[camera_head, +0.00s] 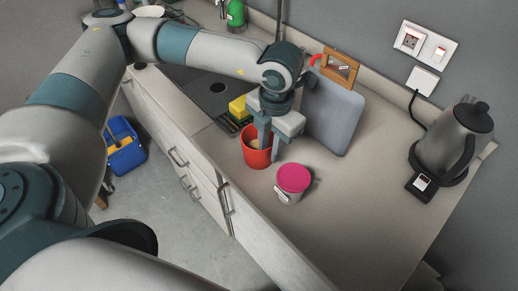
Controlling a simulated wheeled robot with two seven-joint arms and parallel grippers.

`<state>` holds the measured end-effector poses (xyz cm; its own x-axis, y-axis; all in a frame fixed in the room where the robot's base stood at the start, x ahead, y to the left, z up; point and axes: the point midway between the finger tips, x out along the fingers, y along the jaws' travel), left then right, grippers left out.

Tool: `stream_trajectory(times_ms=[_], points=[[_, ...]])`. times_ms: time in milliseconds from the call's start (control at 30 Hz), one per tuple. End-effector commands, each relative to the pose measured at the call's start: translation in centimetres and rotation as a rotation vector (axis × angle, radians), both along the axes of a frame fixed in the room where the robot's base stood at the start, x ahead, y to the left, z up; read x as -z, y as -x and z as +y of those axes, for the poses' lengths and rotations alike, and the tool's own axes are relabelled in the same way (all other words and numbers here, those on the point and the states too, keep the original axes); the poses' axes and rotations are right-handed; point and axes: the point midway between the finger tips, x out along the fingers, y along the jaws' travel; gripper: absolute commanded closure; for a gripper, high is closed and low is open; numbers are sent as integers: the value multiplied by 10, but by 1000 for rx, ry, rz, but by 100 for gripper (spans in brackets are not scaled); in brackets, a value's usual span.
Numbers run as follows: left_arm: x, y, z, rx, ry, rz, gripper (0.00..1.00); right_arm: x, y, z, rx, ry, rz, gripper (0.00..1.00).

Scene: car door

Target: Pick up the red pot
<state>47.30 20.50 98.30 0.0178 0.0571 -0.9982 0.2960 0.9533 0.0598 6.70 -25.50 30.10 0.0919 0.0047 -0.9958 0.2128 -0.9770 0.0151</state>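The red pot (257,157) stands upright on the worktop near its front edge, beside the sink. Its inside looks pale. My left gripper (270,147) points down over the right side of the pot. One finger reaches down over the pot's opening and the other is just outside its right wall, with a gap between them. The gripper looks open around the rim. I cannot tell whether either finger touches the pot. My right gripper is not in view.
A pink-lidded jar (293,180) stands close to the right of the pot. A grey board (332,112) leans behind. A yellow sponge (239,107) is by the sink. A kettle (455,138) stands far right.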

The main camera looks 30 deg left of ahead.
Motion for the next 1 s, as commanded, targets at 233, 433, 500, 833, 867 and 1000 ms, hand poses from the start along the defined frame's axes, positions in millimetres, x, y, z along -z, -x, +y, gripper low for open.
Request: stream_trajectory(times_ms=[233, 433, 500, 833, 867, 1000], points=[[0, 0, 0, 0, 0, 0, 76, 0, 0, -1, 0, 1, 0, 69], [0, 0, 0, 0, 0, 0, 100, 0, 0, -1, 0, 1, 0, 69], [0, 0, 0, 0, 0, 0, 100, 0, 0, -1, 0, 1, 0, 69], [-3, 0, 0, 0, -1, -1, 100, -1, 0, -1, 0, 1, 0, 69], [-5, 0, 0, 0, -1, -1, 100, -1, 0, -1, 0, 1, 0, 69], [-16, 0, 0, 0, 0, -1, 100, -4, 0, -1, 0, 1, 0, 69]])
